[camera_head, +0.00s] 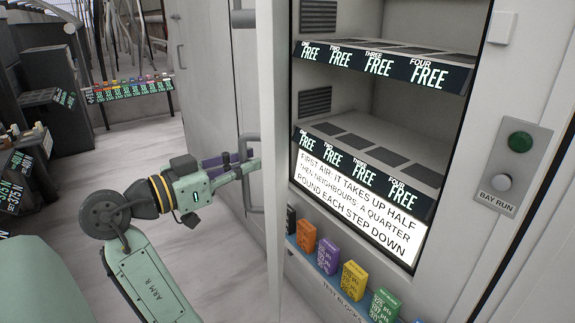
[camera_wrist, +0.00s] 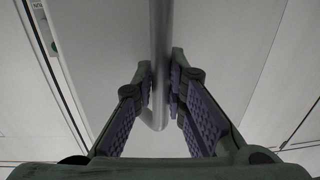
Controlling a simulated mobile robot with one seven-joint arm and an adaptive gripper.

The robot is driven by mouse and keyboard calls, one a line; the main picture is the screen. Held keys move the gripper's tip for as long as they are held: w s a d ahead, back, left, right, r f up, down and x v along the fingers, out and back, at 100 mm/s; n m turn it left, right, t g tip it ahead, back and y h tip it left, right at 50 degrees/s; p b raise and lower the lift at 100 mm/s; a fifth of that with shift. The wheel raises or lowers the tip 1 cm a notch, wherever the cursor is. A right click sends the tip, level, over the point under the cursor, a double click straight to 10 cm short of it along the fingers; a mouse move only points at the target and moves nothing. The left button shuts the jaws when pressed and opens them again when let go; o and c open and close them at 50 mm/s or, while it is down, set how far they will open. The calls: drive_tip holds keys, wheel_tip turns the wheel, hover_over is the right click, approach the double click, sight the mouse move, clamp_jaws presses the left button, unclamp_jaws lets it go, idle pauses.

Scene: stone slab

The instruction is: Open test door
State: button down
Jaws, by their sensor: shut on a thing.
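The test door (camera_head: 272,90) stands nearly edge-on to the head camera, to the left of the lit test bay, whose shelves (camera_head: 385,65) are in plain view. The door's upright bar handle (camera_head: 250,200) is on its left face. My gripper (camera_head: 245,170) reaches it from the left at mid-height. In the wrist view, the fingers (camera_wrist: 161,85) are closed around the grey handle bar (camera_wrist: 158,40), one pad on each side. The bar's lower end bends toward the pale door panel (camera_wrist: 110,50).
A green button and a pale knob sit on the BAY RUN plate (camera_head: 512,165) at the right. Several coloured test blocks (camera_head: 327,255) line a low ledge below the bay. Clear floor (camera_head: 140,150) lies to the left, with dark shelving (camera_head: 50,80) beyond.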

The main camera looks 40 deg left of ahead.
drive_tip(key=s+a, duration=0.2)
drive_tip(key=a, duration=0.1)
drive_tip(key=s+a, duration=0.1)
drive_tip(key=shift+a, duration=0.4)
drive_tip(key=c, duration=1.6)
unclamp_jaws()
drive_tip(key=s+a, duration=0.1)
drive_tip(key=s, duration=1.1)
drive_tip(key=shift+a, duration=0.35)
drive_tip(key=shift+d, duration=0.1)
